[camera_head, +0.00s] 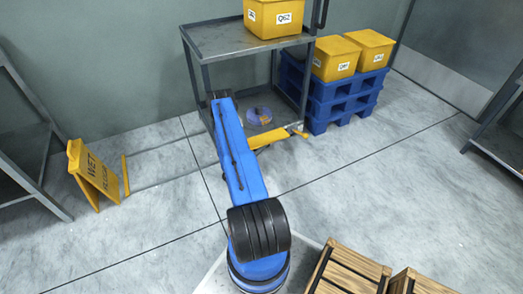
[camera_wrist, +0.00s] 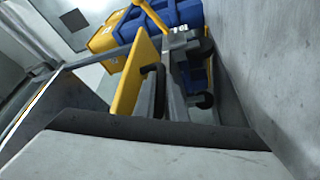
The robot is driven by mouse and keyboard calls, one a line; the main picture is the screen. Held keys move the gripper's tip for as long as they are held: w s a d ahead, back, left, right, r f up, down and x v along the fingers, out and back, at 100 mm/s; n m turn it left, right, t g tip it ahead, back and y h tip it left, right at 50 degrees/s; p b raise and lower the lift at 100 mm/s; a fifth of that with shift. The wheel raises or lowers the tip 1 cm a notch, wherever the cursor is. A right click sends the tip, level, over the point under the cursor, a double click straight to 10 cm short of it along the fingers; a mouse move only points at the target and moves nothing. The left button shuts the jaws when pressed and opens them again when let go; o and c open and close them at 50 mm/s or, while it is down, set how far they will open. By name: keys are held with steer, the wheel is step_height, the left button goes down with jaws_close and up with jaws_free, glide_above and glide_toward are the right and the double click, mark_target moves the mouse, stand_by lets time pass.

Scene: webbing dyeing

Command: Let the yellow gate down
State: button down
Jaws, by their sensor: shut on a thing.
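The yellow gate (camera_head: 268,138) shows in the head view as a low yellow bar in front of the grey metal rack, with an orange-yellow end piece at its right. In the wrist view the yellow gate (camera_wrist: 137,78) is a tilted flat panel close to the camera. My gripper (camera_wrist: 163,88) is beside the panel in the wrist view, shut at a dark handle-like part on its right side. The exact grip is partly hidden. In the head view my blue arm hides my gripper and the gate's left part.
The grey rack (camera_head: 240,42) carries a yellow bin (camera_head: 272,18). Blue pallets (camera_head: 335,100) with yellow bins stand to its right. Wooden crates (camera_head: 350,270) are at the front.

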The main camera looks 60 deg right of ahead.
steer(key=c, duration=2.1)
jaws_free()
steer(key=v, duration=1.7)
steer(key=shift+a+f, duration=0.15)
steer(key=shift+a, duration=0.05)
